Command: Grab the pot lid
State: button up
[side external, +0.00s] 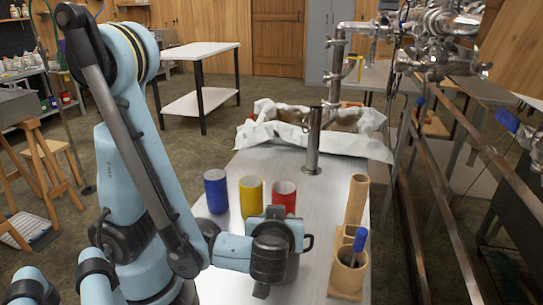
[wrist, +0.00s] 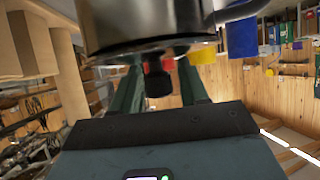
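In the wrist view a steel pot (wrist: 150,22) fills the top, with a dark handle at its right. A black knob (wrist: 158,82), apparently the pot lid's, stands out from the pot's lid side; the lid's own surface is barely visible. My gripper (wrist: 160,72) is open, its two dark green fingers on either side of the knob, with gaps visible. In the side view my gripper's dark body (side external: 270,255) is in front of the pot (side external: 292,268) and hides most of it. The fingertips and lid are hidden there.
A blue cup (side external: 216,190), yellow cup (side external: 251,191) and red cup (side external: 284,197) stand behind my gripper on the metal table (side external: 232,240). A wooden holder (side external: 347,279) with a blue-handled tool (side external: 360,240) is at the right. A steel post (side external: 313,140) rises farther back.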

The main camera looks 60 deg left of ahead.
jog(key=shift+f, duration=0.1)
grip_shut()
jog(key=shift+r, duration=0.2)
